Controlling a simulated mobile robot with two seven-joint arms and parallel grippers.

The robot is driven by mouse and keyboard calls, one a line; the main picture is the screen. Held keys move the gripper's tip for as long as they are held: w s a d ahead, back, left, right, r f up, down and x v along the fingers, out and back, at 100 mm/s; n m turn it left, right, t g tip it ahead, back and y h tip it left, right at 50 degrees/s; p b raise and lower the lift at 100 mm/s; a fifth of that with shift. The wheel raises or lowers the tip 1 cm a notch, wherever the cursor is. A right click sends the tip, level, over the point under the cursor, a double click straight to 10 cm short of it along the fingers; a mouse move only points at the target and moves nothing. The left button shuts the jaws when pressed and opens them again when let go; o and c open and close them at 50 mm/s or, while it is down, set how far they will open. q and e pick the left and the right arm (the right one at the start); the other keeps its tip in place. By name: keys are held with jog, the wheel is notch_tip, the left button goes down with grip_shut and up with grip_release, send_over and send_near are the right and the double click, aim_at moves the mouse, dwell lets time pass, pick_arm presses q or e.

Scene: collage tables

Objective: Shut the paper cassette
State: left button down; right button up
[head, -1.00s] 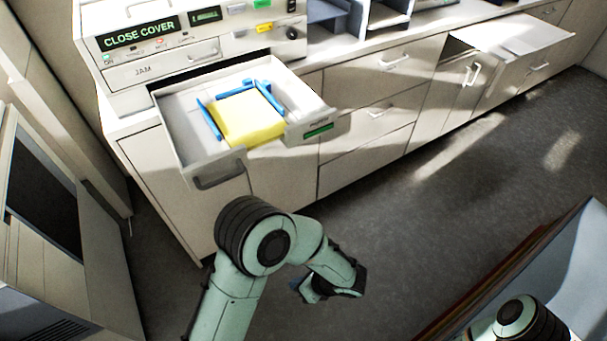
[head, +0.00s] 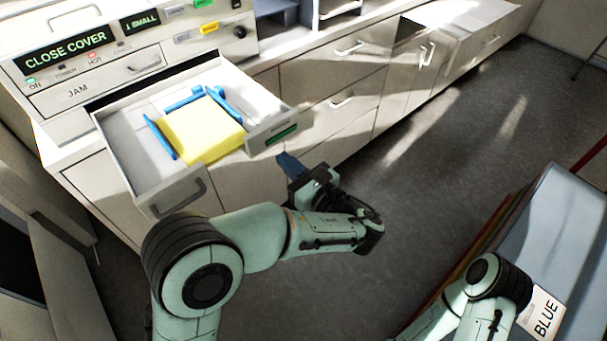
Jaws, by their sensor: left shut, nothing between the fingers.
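The paper cassette (head: 143,188) is a light grey drawer pulled out of the copier front, with a grey handle and a green label on its front wall. A yellow paper stack (head: 203,131) lies in it between blue guides. My left gripper (head: 284,160) is shut and empty, just in front of the right part of the cassette's front wall; whether it touches cannot be told. My right arm shows at the lower right, but its gripper is out of view.
The copier (head: 120,60) shows a lit "CLOSE COVER" display. Cabinets with handles (head: 330,95) run to the right, one far drawer (head: 470,25) standing open. A blue-grey bin (head: 560,230) labelled "BLUE" is at the lower right. Dark floor lies between.

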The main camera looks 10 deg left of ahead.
aim_at(263, 141)
pick_arm(q)
jog(key=x, duration=0.5)
jog(key=shift+w+a, duration=0.25)
pick_arm(e)
jog(key=shift+w+r, duration=0.1)
jog(key=shift+r, duration=0.15)
pick_arm(q)
jog(key=shift+w+a, duration=0.1)
pick_arm(e)
jog(key=shift+r, duration=0.1)
